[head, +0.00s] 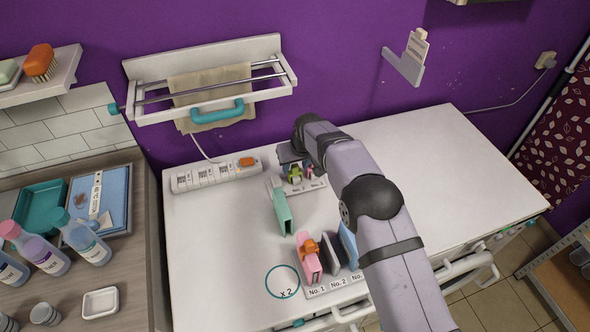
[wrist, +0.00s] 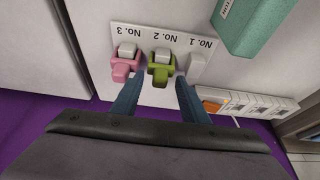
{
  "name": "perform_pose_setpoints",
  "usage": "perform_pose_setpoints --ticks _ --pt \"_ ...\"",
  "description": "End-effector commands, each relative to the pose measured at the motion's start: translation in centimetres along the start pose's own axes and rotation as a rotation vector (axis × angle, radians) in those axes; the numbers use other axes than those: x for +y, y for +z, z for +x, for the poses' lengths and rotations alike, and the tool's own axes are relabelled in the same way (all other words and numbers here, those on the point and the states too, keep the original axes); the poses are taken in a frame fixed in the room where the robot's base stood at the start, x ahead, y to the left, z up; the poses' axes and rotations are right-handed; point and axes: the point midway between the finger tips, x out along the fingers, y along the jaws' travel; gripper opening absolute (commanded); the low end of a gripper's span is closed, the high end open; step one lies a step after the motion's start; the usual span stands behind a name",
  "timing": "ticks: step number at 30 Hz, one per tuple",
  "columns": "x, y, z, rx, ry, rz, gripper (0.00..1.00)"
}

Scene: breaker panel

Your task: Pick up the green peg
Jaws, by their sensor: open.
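The green peg (wrist: 160,70) sits at the No. 2 place of a white labelled strip (wrist: 196,45), fitted around a light post. It also shows in the head view (head: 295,176), partly covered by my arm. My gripper (wrist: 158,88) is open and empty. Its two blue fingers point toward the green peg, with one tip to each side of it in the wrist view. I cannot tell whether they touch it. A pink peg (wrist: 124,66) sits at No. 3, close beside the left finger. The No. 1 post (wrist: 198,68) is bare.
A teal block (head: 283,211) stands near the strip. A power strip (head: 216,174) lies behind on the left. Pink (head: 308,262) and blue (head: 348,243) blocks stand at the front strip, an orange peg (head: 309,246) on the pink one. The table's right side is clear.

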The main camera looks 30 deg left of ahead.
Motion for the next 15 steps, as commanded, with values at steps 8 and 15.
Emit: perform_pose_setpoints --ticks 8,15 --pt "0.0 0.0 0.13 0.001 0.0 0.0 0.38" --pt "0.0 0.0 0.11 0.0 0.0 0.0 0.0"
